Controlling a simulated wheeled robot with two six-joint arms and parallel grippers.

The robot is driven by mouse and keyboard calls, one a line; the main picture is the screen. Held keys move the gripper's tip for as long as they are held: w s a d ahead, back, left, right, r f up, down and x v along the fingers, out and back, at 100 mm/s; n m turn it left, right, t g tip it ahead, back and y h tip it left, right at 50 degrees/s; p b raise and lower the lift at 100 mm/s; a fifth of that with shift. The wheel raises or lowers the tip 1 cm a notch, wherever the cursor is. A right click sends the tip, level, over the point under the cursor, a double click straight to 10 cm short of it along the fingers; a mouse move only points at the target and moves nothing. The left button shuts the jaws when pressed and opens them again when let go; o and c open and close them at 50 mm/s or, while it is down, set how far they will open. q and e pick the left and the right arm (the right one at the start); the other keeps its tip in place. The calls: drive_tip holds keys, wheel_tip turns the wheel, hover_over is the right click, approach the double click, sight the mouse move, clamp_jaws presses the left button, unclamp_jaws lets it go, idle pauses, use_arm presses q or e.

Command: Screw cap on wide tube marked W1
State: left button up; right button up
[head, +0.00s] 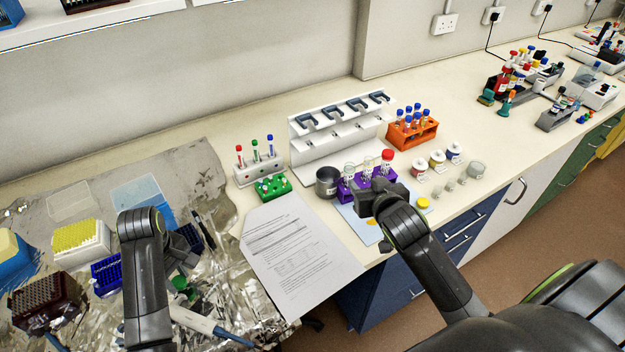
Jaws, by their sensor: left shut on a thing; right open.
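A purple rack (349,196) on the bench holds several clear wide tubes (368,168); one tube has a red cap (387,155). The labels are too small to read, so I cannot tell which is W1. A yellow cap (424,203) lies right of my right gripper, near the light blue mat (362,230). My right gripper (368,199) is open just in front of the rack and hides part of it. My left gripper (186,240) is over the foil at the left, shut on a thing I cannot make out.
A steel cup (327,182) stands left of the purple rack. A white pipette stand (335,130) is behind. An orange rack (412,131) and several small jars (437,159) are to the right. A printed sheet (295,255) lies between my arms. Tip boxes (82,242) crowd the left.

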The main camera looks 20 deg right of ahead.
sight(351, 171)
use_arm(q)
drive_tip(key=shift+w, duration=0.1)
drive_tip(key=shift+r, duration=0.1)
drive_tip(key=shift+r, duration=0.1)
drive_tip(key=shift+r+p, duration=0.7)
drive_tip(key=shift+p, duration=0.15)
use_arm(e)
drive_tip(key=x, duration=0.6)
drive_tip(key=shift+w, duration=0.35)
drive_tip(key=shift+f, duration=0.1)
use_arm(q)
drive_tip(key=shift+r+p, duration=0.35)
use_arm(e)
drive_tip(key=shift+w+f, duration=0.1)
drive_tip(key=shift+w, duration=0.35)
use_arm(q)
drive_tip(key=shift+r+p, duration=0.5)
drive_tip(key=shift+p, duration=0.05)
use_arm(e)
drive_tip(key=w, duration=0.1)
drive_tip(key=w+f, duration=0.1)
drive_tip(key=shift+w+f, duration=0.2)
drive_tip(key=shift+w, duration=0.05)
use_arm(q)
drive_tip(key=shift+r, duration=0.1)
use_arm(e)
drive_tip(key=shift+x, duration=0.8)
